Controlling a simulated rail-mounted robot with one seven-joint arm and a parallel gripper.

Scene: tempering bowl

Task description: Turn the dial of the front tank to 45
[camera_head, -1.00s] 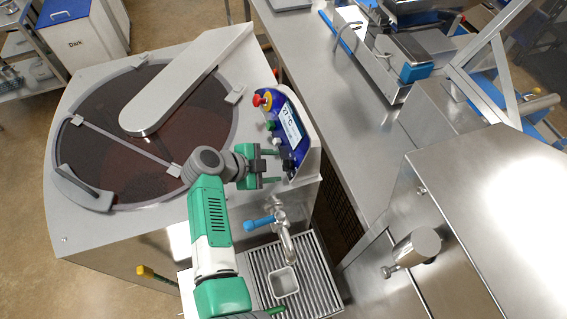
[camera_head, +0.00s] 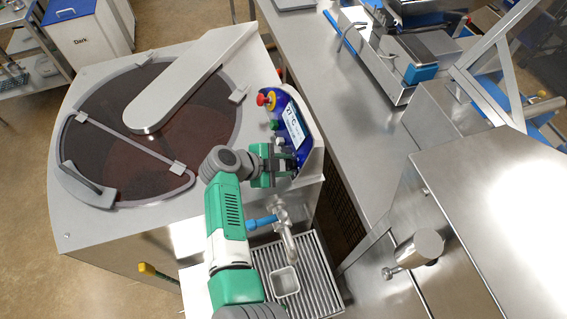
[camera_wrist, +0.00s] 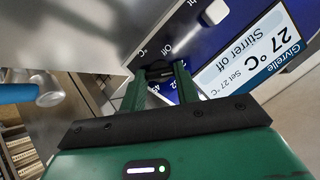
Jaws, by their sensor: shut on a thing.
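My gripper (camera_head: 285,172) is at the panel's lower end. In the wrist view my gripper (camera_wrist: 160,80) has its two green fingers on either side of the dark dial (camera_wrist: 158,74), shut on it. Marks by the dial read Off, °C and partly 32 and 45. The dial's pointer is hidden.
A red and yellow stop button (camera_head: 265,99), a green button (camera_head: 272,125) and a white knob (camera_head: 280,141) sit along the panel. A steel bench lies right.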

